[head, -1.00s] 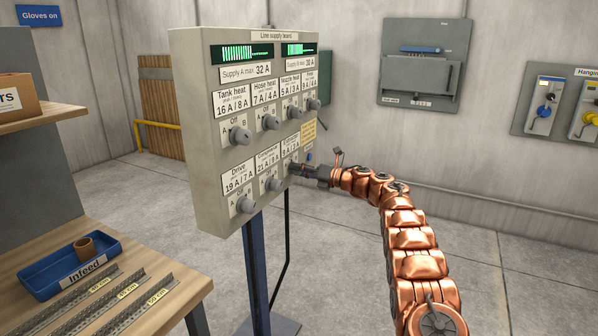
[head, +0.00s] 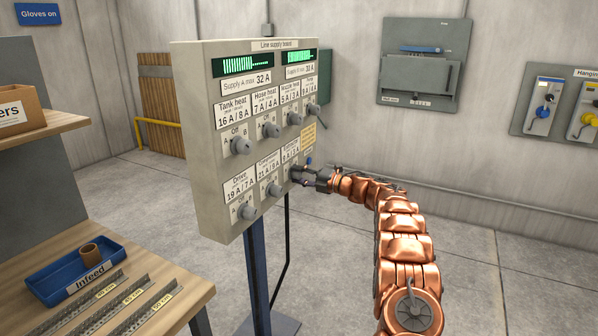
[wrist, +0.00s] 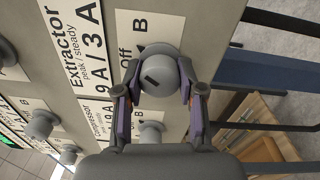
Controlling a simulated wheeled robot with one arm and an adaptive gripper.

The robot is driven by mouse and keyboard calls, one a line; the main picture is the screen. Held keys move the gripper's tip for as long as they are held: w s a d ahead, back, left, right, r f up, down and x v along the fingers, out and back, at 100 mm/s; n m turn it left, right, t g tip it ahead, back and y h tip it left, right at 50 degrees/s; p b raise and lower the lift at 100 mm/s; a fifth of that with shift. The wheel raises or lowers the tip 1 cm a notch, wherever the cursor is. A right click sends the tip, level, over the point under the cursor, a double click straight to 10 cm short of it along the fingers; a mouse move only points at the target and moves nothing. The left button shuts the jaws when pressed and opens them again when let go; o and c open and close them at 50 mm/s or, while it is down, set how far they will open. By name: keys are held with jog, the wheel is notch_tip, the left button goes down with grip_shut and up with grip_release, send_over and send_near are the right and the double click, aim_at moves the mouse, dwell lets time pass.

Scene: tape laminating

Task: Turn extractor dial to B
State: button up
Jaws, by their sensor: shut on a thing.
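The extractor dial (wrist: 165,75) is a round grey knob with a short dark mark on its face. Its label (wrist: 82,40) reads "Extractor 9 A / 3 A", with "Off" and "B" printed beside the knob. The A mark is hidden. My gripper (wrist: 158,92) is shut on the dial, one finger on each side. In the head view my gripper (head: 309,177) is at the lower right dial of the line supply board (head: 208,200), covering most of it. The mark seems nearer the Off side than B, but the exact setting cannot be told.
Other dials sit close by, including the compressor dial (head: 274,190) and the drive dial (head: 247,212). A lever (head: 316,111) sticks out at the board's right edge. A workbench (head: 185,292) with a blue infeed tray (head: 60,290) stands left. The floor to the right is clear.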

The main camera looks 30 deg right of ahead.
jog(key=shift+r+m+p, duration=0.1)
jog(key=shift+m+p, duration=0.3)
jog(key=shift+m, duration=0.3)
jog(key=o, duration=1.1)
jog(key=shift+o, duration=0.2)
jog(key=v, duration=1.2)
